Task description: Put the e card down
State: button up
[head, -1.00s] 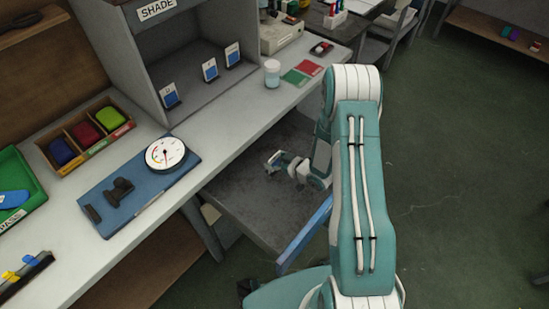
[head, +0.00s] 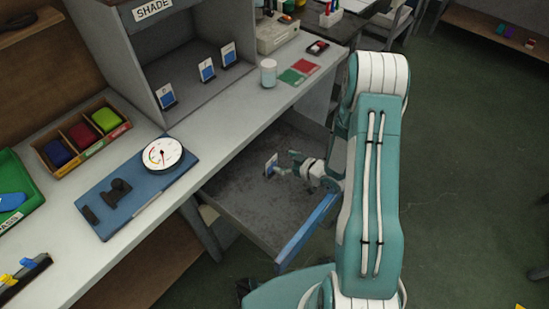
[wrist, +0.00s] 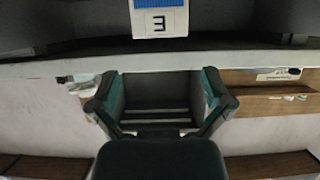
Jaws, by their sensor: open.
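The e card (head: 271,163) is a small white and blue card inside the open grey drawer (head: 240,203) below the counter. In the wrist view the e card (wrist: 160,18) is at the top centre, beyond the fingertips, with its letter below the blue part; its top is cut off. My gripper (head: 281,170) is low over the drawer, just right of the card. In the wrist view my gripper (wrist: 162,90) has its fingers spread wide with nothing between them. I cannot tell exactly how the card rests on the drawer floor.
A grey booth (head: 145,47) marked SHADE stands on the counter with 3 cards in it. A blue board (head: 140,198) with a round dial (head: 164,154) lies nearer. The drawer's blue front (head: 307,230) is close to my arm. Much of the drawer floor is bare.

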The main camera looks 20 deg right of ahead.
jog(key=s+d+r+m+g+h, duration=0.1)
jog(key=d+r+m+h, duration=0.2)
jog(key=r, duration=0.8)
jog(key=d+r+h, duration=0.3)
jog(key=r+h, duration=0.3)
jog(key=r, duration=0.5)
jog(key=s+a+r+m+g, duration=0.1)
jog(key=s+a+r, duration=0.1)
jog(key=s+r, duration=0.2)
jog(key=s+a+r+m+g, duration=0.1)
jog(key=s+a+r, duration=0.2)
jog(key=s, duration=0.8)
jog(key=s+a+r+m+g+y, duration=0.1)
jog(key=s+a+r+m+g, duration=0.1)
jog(key=s+r, duration=0.3)
jog(key=s+a, duration=0.1)
jog(key=s, duration=0.2)
jog(key=shift+a, duration=0.25)
